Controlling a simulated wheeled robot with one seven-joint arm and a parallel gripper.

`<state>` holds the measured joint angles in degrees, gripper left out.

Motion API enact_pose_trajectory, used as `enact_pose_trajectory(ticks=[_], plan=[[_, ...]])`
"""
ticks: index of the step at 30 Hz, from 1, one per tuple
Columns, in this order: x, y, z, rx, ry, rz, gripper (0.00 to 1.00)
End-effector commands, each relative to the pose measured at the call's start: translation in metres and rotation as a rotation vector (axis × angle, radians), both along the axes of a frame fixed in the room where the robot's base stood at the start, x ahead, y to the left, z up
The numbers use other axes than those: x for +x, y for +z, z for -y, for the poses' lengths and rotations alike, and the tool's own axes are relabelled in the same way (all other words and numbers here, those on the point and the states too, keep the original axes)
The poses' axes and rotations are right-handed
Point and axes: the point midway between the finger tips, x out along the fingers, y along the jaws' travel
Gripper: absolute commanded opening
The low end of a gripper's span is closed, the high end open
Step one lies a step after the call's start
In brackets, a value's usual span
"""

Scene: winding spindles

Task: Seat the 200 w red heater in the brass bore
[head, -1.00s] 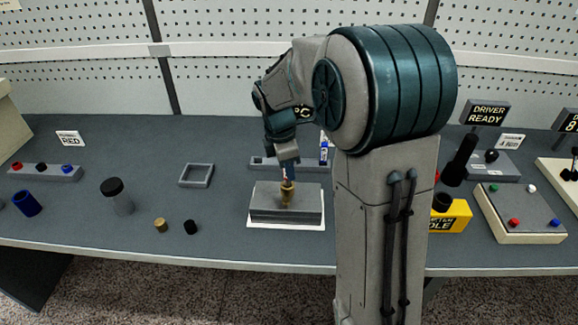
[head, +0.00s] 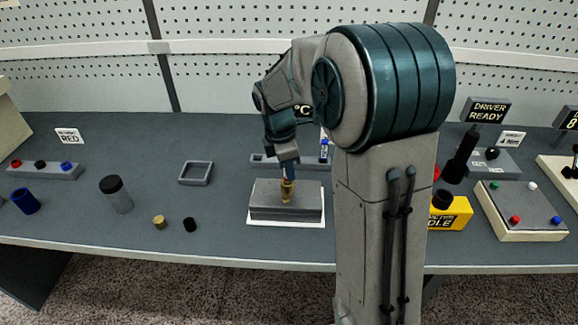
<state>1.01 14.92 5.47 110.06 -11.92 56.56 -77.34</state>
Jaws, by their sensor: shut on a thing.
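The brass piece with the bore (head: 287,193) stands upright on a grey block (head: 262,212) at mid-table in the head view. My gripper (head: 287,177) points down directly above the brass piece. It is shut on a thin piece, taken to be the heater, which is mostly hidden between the fingers and too small to read its colour or wattage. The fingertips look close to the brass top. I cannot tell how deep the heater sits in the bore.
A grey open tray (head: 195,173) and a dark-capped jar (head: 116,195) stand to the left. A small brass cylinder (head: 160,222) and a black one (head: 190,225) lie in front. A grey rack (head: 258,163) is behind the block. A button box (head: 520,212) stands right.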

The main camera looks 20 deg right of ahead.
Motion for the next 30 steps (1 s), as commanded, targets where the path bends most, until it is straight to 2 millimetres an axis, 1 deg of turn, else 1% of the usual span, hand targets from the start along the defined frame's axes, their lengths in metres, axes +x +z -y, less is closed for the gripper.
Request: enact_pose_trajectory(ticks=[30], plan=[[0.0, -0.0079, 0.0, 0.0, 0.0, 0.0, 0.0]])
